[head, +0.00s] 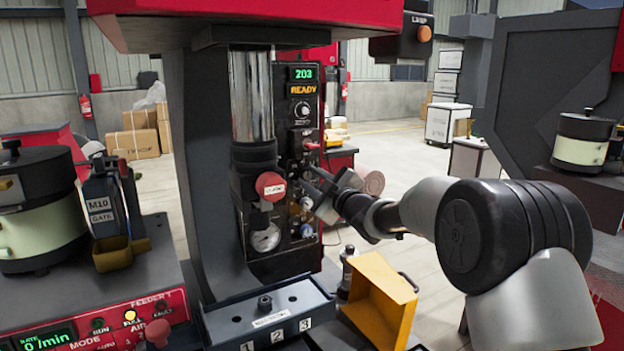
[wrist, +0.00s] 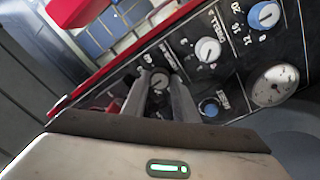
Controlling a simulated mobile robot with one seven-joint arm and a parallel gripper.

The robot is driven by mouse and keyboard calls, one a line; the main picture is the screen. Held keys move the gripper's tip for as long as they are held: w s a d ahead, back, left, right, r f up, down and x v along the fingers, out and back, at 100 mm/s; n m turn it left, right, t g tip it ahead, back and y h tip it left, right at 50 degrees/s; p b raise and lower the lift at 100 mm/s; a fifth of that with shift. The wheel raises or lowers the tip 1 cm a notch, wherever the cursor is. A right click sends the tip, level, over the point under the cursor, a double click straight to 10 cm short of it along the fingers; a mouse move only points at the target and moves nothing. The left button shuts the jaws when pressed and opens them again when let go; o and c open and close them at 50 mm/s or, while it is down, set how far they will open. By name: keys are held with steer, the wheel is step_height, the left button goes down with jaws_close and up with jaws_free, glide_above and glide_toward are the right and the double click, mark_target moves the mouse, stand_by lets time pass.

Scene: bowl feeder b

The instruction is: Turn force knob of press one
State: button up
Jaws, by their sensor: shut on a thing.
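Press one's dark control panel (head: 283,160) stands in the middle of the head view, with a green 203 and a yellow READY on its display (head: 302,82). My gripper (head: 312,181) reaches it from the right. In the wrist view my gripper (wrist: 161,88) has one finger on each side of a small round knob (wrist: 158,79) and is shut on it. The knob's label is too blurred to read for sure. A white-faced knob (wrist: 208,51) and a blue knob (wrist: 263,15) sit beside it, with a blue button (wrist: 210,107) close to the right finger.
A pressure gauge (head: 266,238) and a red mushroom button (head: 270,186) are left of my gripper. A yellow chute (head: 381,298) stands below my arm. A numbered fixture block (head: 268,313) is at the front. A bowl feeder (head: 40,210) stands left.

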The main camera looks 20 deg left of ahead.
steer(key=shift+m, duration=0.3)
steer(key=o, duration=1.1)
steer(key=shift+c, duration=0.2)
steer(key=b+v, duration=0.1)
steer(key=v, duration=1.6)
steer(key=shift+s+f, duration=0.15)
steer(key=shift+d, duration=0.2)
